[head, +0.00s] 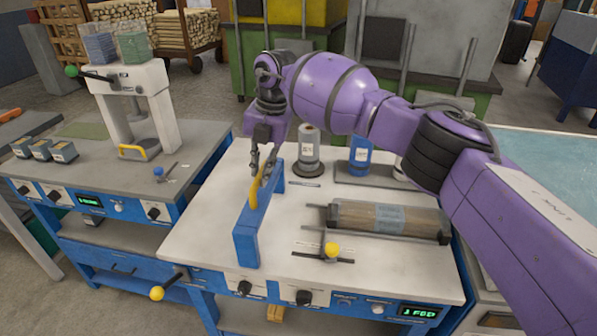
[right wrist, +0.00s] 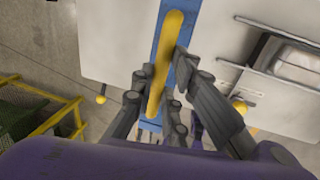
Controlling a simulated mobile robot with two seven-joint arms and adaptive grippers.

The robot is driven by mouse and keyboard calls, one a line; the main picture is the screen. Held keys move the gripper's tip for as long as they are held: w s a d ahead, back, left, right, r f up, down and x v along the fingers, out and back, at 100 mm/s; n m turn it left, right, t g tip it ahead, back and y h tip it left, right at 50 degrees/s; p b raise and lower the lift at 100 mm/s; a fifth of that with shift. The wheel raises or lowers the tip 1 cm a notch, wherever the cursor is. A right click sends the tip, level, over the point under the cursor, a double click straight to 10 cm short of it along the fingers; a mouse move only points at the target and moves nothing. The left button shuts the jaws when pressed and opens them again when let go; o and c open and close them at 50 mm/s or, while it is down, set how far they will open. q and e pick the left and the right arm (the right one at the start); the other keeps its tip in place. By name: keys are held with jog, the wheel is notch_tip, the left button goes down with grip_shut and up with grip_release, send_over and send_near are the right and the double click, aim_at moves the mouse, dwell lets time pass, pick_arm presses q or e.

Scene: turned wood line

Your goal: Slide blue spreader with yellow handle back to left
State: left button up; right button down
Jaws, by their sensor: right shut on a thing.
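The blue spreader (head: 246,238) is a long bar standing on the left part of the white-topped table (head: 200,232). Its yellow handle (head: 253,197) rises from its middle. My right gripper (head: 262,178) is at the handle, its fingers on either side of it and shut on it. In the right wrist view the yellow handle (right wrist: 158,80) runs between the fingers, with the blue bar (right wrist: 178,28) under it. My left gripper is not in view.
A grey spool (head: 309,150) and a blue bottle (head: 360,153) stand behind. A press (head: 130,90) stands on the left table. A gap separates the tables.

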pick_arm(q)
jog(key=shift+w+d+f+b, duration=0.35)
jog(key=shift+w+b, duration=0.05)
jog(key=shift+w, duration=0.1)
pick_arm(e)
jog(key=a, duration=0.2)
jog(key=w+a, duration=0.1)
jog(key=a, duration=0.2)
jog(key=shift+w+a+r, duration=0.1)
jog(key=shift+w, duration=0.05)
jog(key=c, duration=1.8)
grip_release()
jog(key=shift+a, duration=0.15)
jog(key=shift+c, duration=0.2)
jog(key=shift+o, duration=0.5)
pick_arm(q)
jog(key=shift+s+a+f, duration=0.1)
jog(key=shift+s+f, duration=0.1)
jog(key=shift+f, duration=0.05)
